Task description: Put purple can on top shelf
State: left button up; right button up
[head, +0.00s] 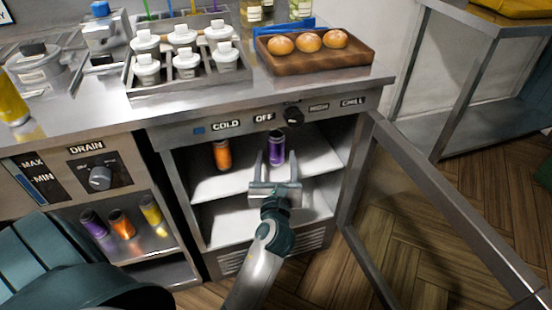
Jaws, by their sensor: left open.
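A purple can (277,148) stands upright on the top shelf (238,181) of the open fridge. My left gripper (273,162) reaches into the fridge with its fingers open on either side of the can's lower part; I cannot tell whether they touch it. An orange can (222,154) stands to the left on the same shelf. Another purple can (94,223) is in the open compartment at the lower left. My right gripper is not in view.
The glass fridge door (438,215) stands open to the right. An orange can (123,222) and a yellow can (152,210) share the left compartment. The lower fridge shelf (228,229) looks clear where visible. A wooden tray of buns (335,62) sits on the counter above.

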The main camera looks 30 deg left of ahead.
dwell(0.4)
pick_arm(q)
jog(key=s+d+f+n+g+h, duration=0.1)
jog(key=s+d+f+n+h, duration=0.2)
jog(key=s+d+n, duration=0.4)
jog(key=s+d+f+n+g+h, duration=0.1)
jog(key=s+d+f+n+h, duration=0.2)
jog(key=s+d+n+h, duration=0.3)
jog(key=s+d+f+n+g+h, duration=0.1)
jog(key=s+d+f+n+h, duration=0.3)
jog(key=s+d+n, duration=0.5)
jog(key=d+n+h, duration=0.1)
jog(key=n, duration=0.4)
